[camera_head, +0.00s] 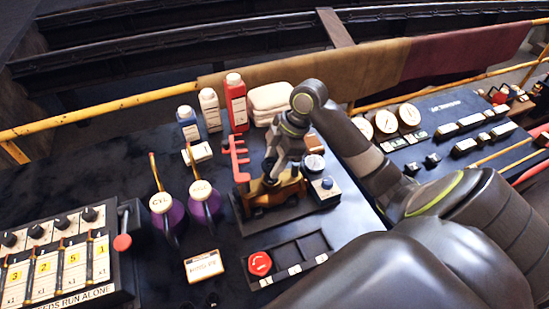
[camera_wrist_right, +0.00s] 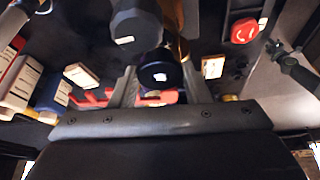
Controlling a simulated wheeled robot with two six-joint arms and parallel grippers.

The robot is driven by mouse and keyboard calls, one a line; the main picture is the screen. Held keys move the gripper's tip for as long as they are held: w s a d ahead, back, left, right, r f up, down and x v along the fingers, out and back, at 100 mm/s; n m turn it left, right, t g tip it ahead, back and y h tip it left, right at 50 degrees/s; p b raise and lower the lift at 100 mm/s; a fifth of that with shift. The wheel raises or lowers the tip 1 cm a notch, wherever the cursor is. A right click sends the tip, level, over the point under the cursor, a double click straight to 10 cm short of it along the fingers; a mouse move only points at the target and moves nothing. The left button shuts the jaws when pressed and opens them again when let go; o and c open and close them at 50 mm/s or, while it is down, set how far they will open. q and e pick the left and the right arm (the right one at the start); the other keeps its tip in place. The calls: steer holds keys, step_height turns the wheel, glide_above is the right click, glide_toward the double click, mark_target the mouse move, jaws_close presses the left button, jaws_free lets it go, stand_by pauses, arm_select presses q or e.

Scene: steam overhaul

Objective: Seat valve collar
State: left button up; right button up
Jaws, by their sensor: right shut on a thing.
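My right gripper (camera_head: 271,176) is low over a brass-coloured valve body (camera_head: 262,196) on a dark base plate (camera_head: 264,217). In the right wrist view its two fingers (camera_wrist_right: 160,92) close around a dark round piece (camera_wrist_right: 158,76) with a small white mark, which may be the collar. The fingers hide much of this piece in the head view, and I cannot tell whether it touches the valve body. A red toothed bracket (camera_head: 238,158) stands just left of the gripper. My left gripper is in neither view.
Bottles, including a red one (camera_head: 236,103), and folded cloths (camera_head: 270,97) stand behind. Two purple-based oil cans (camera_head: 201,198) are to the left. A red button (camera_head: 260,263) and a compartment tray (camera_head: 303,248) lie in front. A gauge panel (camera_head: 440,125) is right.

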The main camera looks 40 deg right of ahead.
steer(key=shift+f, duration=0.35)
stand_by(0.3)
steer(key=shift+f+b, duration=0.3)
steer(key=shift+f, duration=0.1)
steer(key=shift+f, duration=0.35)
stand_by(0.4)
steer(key=o, duration=1.5)
